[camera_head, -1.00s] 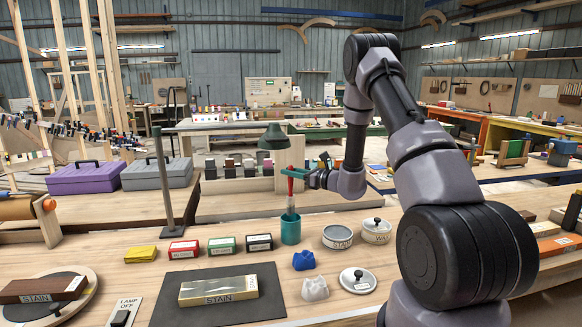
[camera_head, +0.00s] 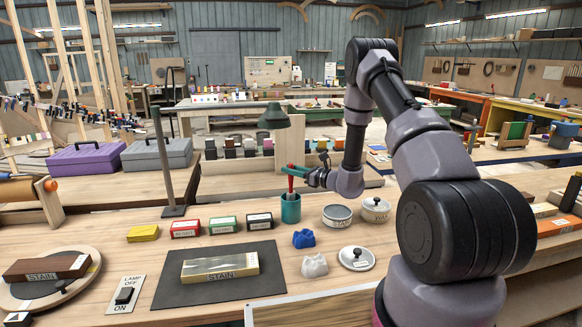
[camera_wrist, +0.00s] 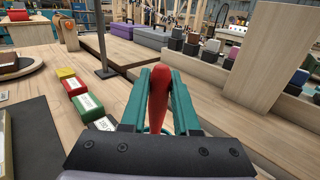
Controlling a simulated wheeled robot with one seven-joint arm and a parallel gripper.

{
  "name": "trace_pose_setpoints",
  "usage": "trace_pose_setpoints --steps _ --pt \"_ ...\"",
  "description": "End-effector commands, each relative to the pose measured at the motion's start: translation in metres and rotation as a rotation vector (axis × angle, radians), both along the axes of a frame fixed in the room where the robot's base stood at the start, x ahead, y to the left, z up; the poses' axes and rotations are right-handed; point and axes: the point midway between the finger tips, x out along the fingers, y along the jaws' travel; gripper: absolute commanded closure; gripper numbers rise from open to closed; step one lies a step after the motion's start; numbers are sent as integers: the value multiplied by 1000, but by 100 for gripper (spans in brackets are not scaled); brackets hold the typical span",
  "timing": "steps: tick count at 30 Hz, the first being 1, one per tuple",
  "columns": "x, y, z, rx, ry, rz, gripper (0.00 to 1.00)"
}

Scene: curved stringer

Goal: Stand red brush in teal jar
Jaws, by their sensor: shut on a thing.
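The red brush (camera_head: 291,183) stands upright with its lower end inside the mouth of the teal jar (camera_head: 291,210), which is upright on the bench. The jar hides the bottom of the brush, so I cannot tell whether it touches the jar's floor. My gripper (camera_head: 293,171) is just above the jar, shut on the red handle. In the wrist view the handle (camera_wrist: 159,92) is between my teal fingers (camera_wrist: 160,84), its rounded top rising above them. Only a little of the jar's rim shows there, behind the fingers.
A round stain tin (camera_head: 337,217) and wax tin (camera_head: 375,211) stand right of the jar. Small labelled boxes (camera_head: 222,225) line up to its left. A blue lump (camera_head: 304,239) lies in front. A lamp (camera_head: 274,118) hangs behind my gripper.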

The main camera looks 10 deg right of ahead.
Motion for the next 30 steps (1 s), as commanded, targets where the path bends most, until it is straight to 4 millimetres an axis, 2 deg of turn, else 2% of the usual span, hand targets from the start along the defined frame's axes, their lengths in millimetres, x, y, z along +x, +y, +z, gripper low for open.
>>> trace_pose_setpoints --steps 11,12,14,24,30 --pt "0 0 -2 1 -1 0 100" --pt "0 0 -2 1 -1 0 55" --pt "0 0 -2 1 -1 0 36" --pt "-1 -2 -2 0 0 -1 36" --pt "-19 -21 -2 1 2 -5 36"
